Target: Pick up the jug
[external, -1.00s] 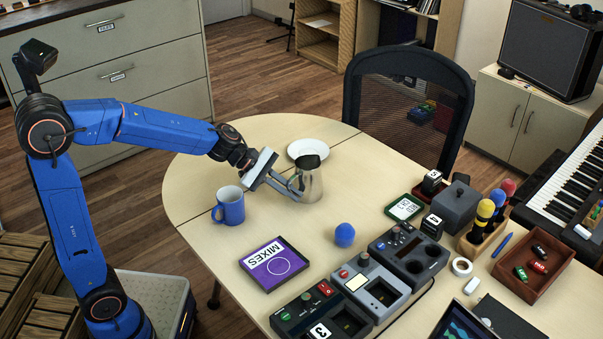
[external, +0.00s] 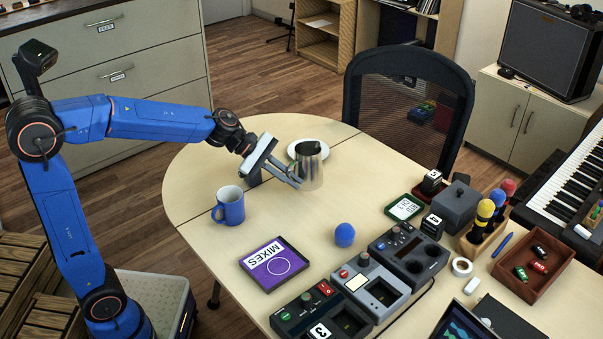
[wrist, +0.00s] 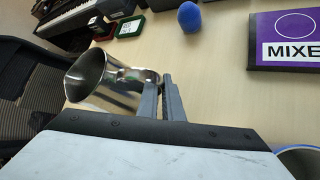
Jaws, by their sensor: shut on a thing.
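The jug (external: 311,172) is shiny metal, with a dark open mouth. In the external view it is in front of the white plate and looks slightly raised from the table. My gripper (external: 298,184) reaches it from the left and is shut on its handle side. In the wrist view the jug (wrist: 92,78) lies to the left of my gripper fingers (wrist: 164,80). The fingers close at the jug's right side, where its handle is. The handle itself is mostly hidden by the fingers.
A white plate (external: 296,148) lies behind the jug. A blue mug (external: 230,207) stands to the left front. Control boxes (external: 408,255) fill the right front. Bare table surrounds the jug.

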